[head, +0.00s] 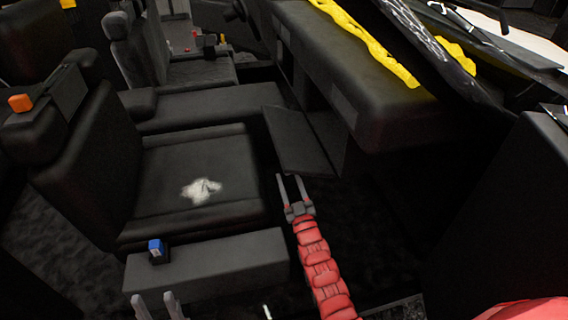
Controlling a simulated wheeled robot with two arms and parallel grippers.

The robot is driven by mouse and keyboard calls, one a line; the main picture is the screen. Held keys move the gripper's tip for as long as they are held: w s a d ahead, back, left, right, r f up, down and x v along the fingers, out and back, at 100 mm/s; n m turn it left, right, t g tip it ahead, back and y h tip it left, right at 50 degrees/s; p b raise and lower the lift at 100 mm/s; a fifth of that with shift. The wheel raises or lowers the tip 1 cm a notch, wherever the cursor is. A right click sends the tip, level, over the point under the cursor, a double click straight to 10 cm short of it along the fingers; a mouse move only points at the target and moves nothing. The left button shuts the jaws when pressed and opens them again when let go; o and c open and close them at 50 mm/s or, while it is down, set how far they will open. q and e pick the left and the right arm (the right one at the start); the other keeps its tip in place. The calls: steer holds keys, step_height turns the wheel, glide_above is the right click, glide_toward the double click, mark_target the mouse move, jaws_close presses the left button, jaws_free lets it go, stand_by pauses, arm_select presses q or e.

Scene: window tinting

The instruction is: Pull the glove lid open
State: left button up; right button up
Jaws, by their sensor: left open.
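The glove lid (297,142) is a flat dark panel below the dashboard. It hangs tilted outward, away from the dark opening behind it.
The dashboard (345,75) carries yellow cloth (372,42). The near seat (190,175) has a white patch (201,190). A small blue item (156,249) stands on a dark ledge (215,268). Dark floor lies around the left gripper.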

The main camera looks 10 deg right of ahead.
steer(key=p+v, duration=0.1)
steer(key=v, duration=1)
steer(key=shift+s, duration=0.15)
